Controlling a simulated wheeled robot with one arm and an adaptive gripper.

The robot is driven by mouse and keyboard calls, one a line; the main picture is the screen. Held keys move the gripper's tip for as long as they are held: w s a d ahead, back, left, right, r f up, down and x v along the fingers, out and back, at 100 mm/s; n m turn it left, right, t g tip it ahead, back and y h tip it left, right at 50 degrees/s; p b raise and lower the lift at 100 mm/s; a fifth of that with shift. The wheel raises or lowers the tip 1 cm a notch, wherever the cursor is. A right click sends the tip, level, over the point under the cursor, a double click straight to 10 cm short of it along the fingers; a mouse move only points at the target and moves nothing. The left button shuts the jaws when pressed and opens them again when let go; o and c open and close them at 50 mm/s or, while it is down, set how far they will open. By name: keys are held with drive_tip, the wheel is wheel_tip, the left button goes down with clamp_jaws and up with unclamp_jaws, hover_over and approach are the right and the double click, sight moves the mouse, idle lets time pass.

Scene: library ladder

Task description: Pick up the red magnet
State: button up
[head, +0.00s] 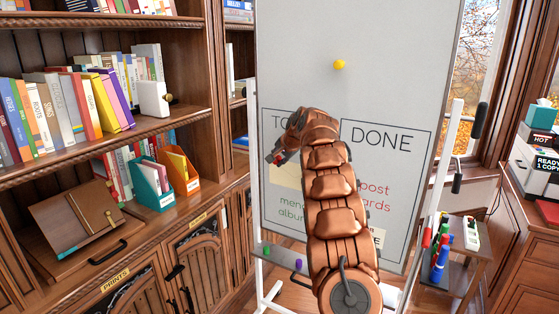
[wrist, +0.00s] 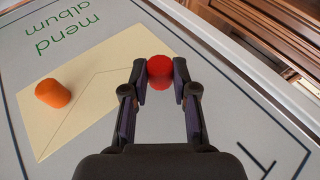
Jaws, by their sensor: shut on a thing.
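The red magnet (wrist: 159,72) is a small round cylinder. In the wrist view it sits between the fingertips of my gripper (wrist: 160,82), which is shut on it, in front of the whiteboard. I cannot tell whether the magnet touches the board. In the head view my arm covers the magnet, and my gripper (head: 280,153) shows only in part at the board's left side.
The whiteboard (head: 350,100) carries a yellow magnet (head: 339,64). An orange magnet (wrist: 53,93) sits on a cream paper (wrist: 90,90). The board's ledge holds a green and a purple magnet (head: 298,264). Bookshelves stand left; a side table with markers (head: 440,262) stands right.

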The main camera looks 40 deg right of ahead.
drive_tip(key=s+a+b, duration=0.2)
drive_tip(key=s+a, duration=0.1)
drive_tip(key=a, duration=0.8)
drive_tip(key=s+a+b, duration=0.2)
drive_tip(key=s+a, duration=0.1)
drive_tip(key=a, duration=0.8)
drive_tip(key=shift+s+f+b, duration=0.15)
drive_tip(key=shift+s+b, duration=0.2)
drive_tip(key=shift+b, duration=0.05)
idle(0.6)
